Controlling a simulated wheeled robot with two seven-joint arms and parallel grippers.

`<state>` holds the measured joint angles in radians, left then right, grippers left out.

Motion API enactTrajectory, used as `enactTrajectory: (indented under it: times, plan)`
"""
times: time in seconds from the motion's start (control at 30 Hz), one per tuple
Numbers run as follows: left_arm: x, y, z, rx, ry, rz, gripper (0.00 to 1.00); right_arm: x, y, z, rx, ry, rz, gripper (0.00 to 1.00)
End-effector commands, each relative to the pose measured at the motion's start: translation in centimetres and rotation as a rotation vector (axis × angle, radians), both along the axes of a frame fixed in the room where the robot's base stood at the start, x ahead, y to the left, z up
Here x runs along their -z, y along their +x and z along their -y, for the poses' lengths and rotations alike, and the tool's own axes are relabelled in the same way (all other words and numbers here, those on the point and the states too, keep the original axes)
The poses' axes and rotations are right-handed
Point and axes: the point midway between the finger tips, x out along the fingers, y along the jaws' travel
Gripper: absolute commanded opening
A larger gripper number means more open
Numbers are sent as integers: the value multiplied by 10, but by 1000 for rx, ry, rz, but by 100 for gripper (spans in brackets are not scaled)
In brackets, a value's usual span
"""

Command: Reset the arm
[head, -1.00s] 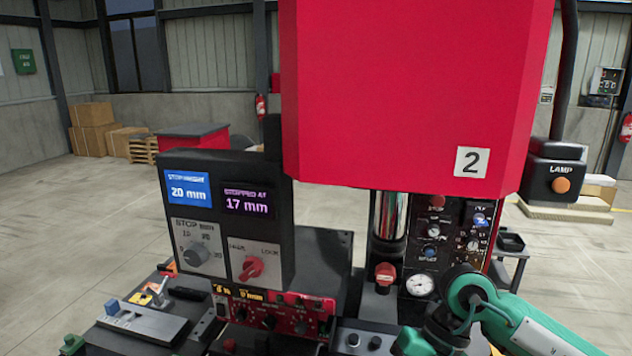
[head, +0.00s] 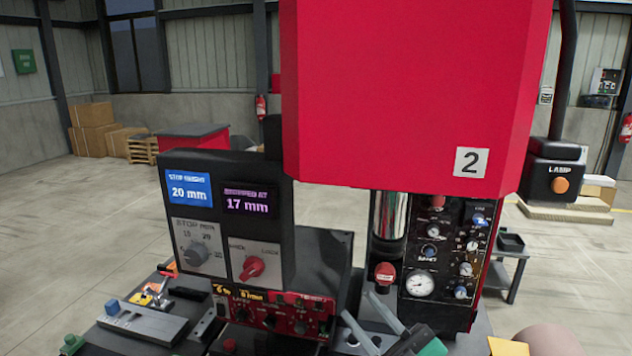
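My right gripper (head: 358,304) is at the bottom, right of centre, in front of the machine's lower part. Its two grey fingers point up and to the left, with a gap between them and nothing seen in it. A dark gripper body and a green part of my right arm show behind the fingers at the bottom edge. Most of that arm is cut off by the frame. My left gripper is not in view.
A large red housing (head: 410,90) marked 2 hangs above. A stop control box (head: 230,215) reads 20 mm and 17 mm. A red-handled valve (head: 385,275) and gauge panel (head: 440,250) stand behind my gripper. Open floor (head: 60,230) lies left.

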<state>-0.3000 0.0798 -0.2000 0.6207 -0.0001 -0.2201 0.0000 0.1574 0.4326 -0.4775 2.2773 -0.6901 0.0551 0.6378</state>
Motion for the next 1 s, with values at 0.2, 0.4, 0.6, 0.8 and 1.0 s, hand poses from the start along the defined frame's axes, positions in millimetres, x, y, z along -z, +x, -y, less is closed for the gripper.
enactTrajectory:
  times: [0.2,0.4,0.6,0.8,1.0]
  plan:
    - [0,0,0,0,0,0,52,68,28,61,326,113,-384,30]
    - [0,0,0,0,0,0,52,163,14,110,570,105,-797,30]
    - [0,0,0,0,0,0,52,261,-46,142,722,7,-1241,30]
    - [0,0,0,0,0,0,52,322,-118,153,763,-118,-1590,30]
    - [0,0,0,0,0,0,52,352,-182,155,743,-227,-1842,30]
